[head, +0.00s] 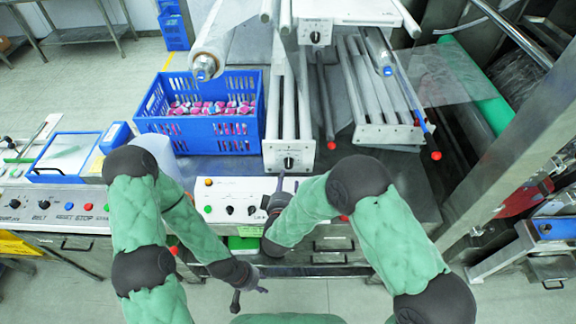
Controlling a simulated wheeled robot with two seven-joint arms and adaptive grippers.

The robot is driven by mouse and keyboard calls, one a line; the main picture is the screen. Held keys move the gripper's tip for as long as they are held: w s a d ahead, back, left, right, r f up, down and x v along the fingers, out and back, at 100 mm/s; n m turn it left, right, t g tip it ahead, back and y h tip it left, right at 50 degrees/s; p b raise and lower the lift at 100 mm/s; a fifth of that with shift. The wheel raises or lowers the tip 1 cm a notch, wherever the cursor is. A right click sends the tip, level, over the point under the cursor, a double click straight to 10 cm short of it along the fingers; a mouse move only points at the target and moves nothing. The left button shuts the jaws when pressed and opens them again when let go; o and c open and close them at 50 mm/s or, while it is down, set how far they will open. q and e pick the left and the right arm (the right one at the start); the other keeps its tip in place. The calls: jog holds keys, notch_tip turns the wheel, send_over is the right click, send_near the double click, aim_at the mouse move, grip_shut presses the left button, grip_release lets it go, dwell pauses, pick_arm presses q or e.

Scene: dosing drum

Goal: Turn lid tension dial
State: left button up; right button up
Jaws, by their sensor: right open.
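The white control panel (216,188) shows black dials, one at its middle (230,210) and another to its right (252,211). Their labels are too small to read, so I cannot tell which is the lid tension dial. My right gripper (279,184) is open over the right part of this panel and hides some of it. I cannot tell whether it touches a dial. My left gripper (250,297) is lower, in front of the panel and above the floor, with its fingers apart and nothing between them.
A blue crate (180,124) of pink and white packs stands behind the panel. Roller units with black dials (288,162) are behind and to the right. A second panel (60,203) lies at left. Red-tipped rods (436,155) stick out at right.

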aim_at(288, 167)
jog(key=x, duration=0.8)
jog(key=shift+w+f, duration=0.15)
grip_shut()
